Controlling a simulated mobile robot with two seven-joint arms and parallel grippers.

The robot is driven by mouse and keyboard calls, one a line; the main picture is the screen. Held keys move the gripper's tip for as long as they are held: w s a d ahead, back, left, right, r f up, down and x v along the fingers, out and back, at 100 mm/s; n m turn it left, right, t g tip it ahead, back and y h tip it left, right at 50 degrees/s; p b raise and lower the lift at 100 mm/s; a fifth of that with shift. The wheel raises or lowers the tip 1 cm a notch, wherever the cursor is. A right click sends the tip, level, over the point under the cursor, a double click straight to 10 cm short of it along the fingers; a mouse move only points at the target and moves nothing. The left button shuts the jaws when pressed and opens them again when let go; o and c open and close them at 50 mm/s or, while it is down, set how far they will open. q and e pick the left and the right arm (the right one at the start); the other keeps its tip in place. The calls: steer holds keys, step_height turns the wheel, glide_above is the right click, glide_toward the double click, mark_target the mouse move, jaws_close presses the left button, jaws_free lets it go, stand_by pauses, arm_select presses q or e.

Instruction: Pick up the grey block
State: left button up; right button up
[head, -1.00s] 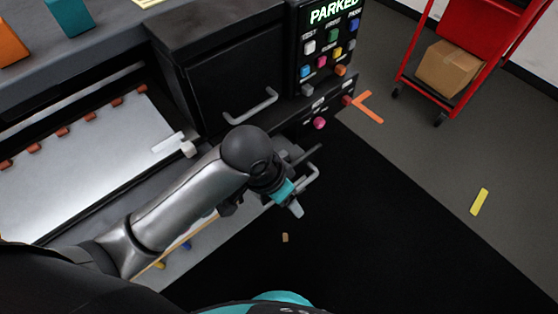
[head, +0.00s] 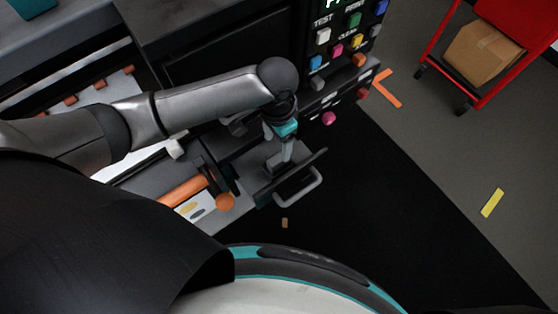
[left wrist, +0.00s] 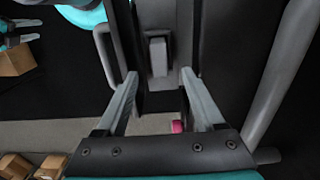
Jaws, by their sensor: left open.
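The grey block (left wrist: 158,57) is a small upright piece inside a narrow dark drawer in the left wrist view. My left gripper (left wrist: 158,78) is open, its two pale fingers apart on either side of the block's near end. I cannot tell whether they touch it. In the head view my left gripper (head: 283,160) points down over the pulled-out drawer (head: 262,185). The block cannot be made out there. A teal and grey part at the upper left of the left wrist view looks like my right gripper (left wrist: 28,31); its jaws are unclear.
The drawer handle (head: 302,190) sticks out in front. An orange bar (head: 183,191) lies left of the drawer. A button panel (head: 340,45) rises behind. A red cart (head: 452,38) with a cardboard box (head: 484,52) stands at upper right. The dark floor ahead is mostly clear.

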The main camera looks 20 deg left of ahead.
mark_target(278, 158)
arm_select(q)
step_height(278, 158, down, 4)
steer(key=shift+w+r+b, duration=0.1)
steer(key=shift+b, duration=0.3)
step_height(278, 158, down, 5)
steer(key=shift+d+f+b, duration=0.15)
steer(key=shift+b, duration=0.75)
arm_select(e)
steer(key=w+f, duration=0.2)
steer(key=shift+a+f, duration=0.1)
steer(key=shift+f, duration=0.3)
arm_select(q)
steer(key=shift+c, duration=0.2)
arm_select(e)
steer(key=shift+s, duration=0.1)
arm_select(q)
jaws_close()
